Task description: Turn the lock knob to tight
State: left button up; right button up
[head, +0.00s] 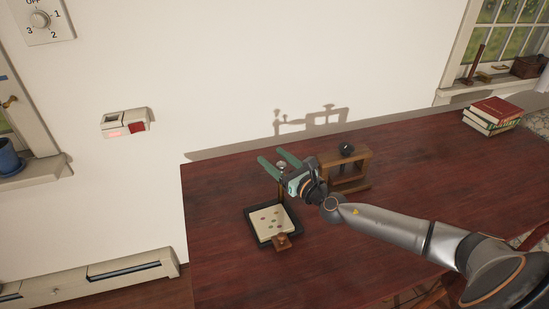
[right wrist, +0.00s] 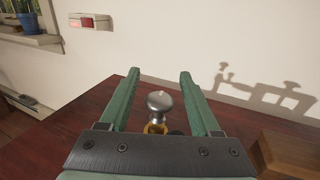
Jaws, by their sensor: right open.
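A silver rounded knob (right wrist: 159,101) on a brass-coloured stem stands between the two green fingers of my right gripper (right wrist: 159,74) in the right wrist view, with a gap on each side. In the head view the right gripper (head: 272,157) is open over the table, and the silver knob (head: 282,167) shows between its fingers. A wooden frame (head: 362,173) stands just right of the gripper, with a black round knob (head: 346,149) on top. No tight marking is readable. My left gripper is out of view.
A dark tray (head: 251,220) holding a pale spotted board lies in front of the gripper on the red-brown table (head: 400,200). Books (head: 492,114) are stacked at the far right. A numbered dial (head: 41,20) and a small box with a red button (head: 137,127) are on the wall.

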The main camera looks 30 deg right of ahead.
jog(key=shift+w, duration=0.1)
jog(key=shift+c, duration=0.2)
grip_shut()
dwell(0.4)
